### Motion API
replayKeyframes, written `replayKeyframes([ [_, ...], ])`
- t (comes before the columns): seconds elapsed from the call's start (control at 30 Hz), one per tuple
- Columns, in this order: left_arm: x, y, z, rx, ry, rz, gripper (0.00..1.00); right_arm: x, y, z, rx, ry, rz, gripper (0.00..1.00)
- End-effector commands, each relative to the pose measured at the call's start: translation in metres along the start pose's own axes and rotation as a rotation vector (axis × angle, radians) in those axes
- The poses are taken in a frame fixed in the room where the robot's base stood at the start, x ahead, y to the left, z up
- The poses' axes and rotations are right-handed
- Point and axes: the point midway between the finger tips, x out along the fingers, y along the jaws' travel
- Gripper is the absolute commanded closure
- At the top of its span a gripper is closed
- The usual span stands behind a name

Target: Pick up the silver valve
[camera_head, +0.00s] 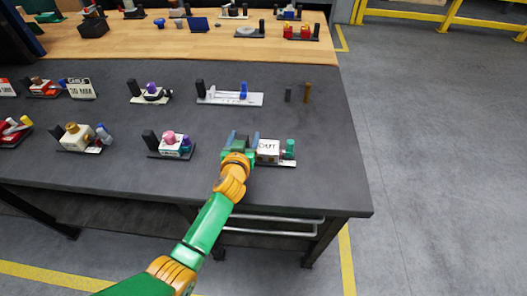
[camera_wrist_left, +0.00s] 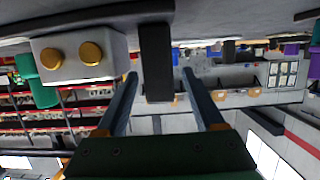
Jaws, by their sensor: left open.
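My left gripper (camera_head: 240,142) is at the fixture near the table's front right. It also shows in the left wrist view (camera_wrist_left: 159,72), with its two fingers apart around a dark upright post (camera_wrist_left: 155,62), not closed on it. Beside the post is a pale grey-white block (camera_head: 268,150) marked "OUT", with a green knob (camera_head: 290,148). In the wrist view this block (camera_wrist_left: 78,55) shows two gold round fittings. I cannot tell for sure which piece is the silver valve; this pale block is the nearest candidate. My right gripper is not in view.
Behind stands a white plate (camera_head: 210,100) with a black post and blue part. A fixture with a pink knob (camera_head: 169,137) is left of my gripper. Small posts (camera_head: 307,92) stand at the right. The dark table (camera_head: 330,180) is bare at its front right corner.

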Motion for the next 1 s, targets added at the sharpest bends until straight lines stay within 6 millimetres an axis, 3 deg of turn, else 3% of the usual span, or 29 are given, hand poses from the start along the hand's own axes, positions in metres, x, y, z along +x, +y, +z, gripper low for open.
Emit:
replayKeyframes([
  [0.13,0.014,0.0,0.0,-0.001,-0.001,0.0,0.3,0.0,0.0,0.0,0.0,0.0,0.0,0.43],
  [0.37,0.016,0.0,0.0,-0.001,0.0,0.001,0.3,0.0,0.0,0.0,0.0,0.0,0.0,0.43],
  [0.47,0.016,0.0,0.0,-0.001,0.0,0.001,0.52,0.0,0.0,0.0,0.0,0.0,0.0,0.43],
  [0.63,0.016,0.0,0.0,-0.001,0.0,0.001,0.97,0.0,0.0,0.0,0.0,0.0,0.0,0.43],
  [1.0,0.016,0.0,0.0,-0.001,-0.001,0.001,1.0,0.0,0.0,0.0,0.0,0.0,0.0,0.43],
])
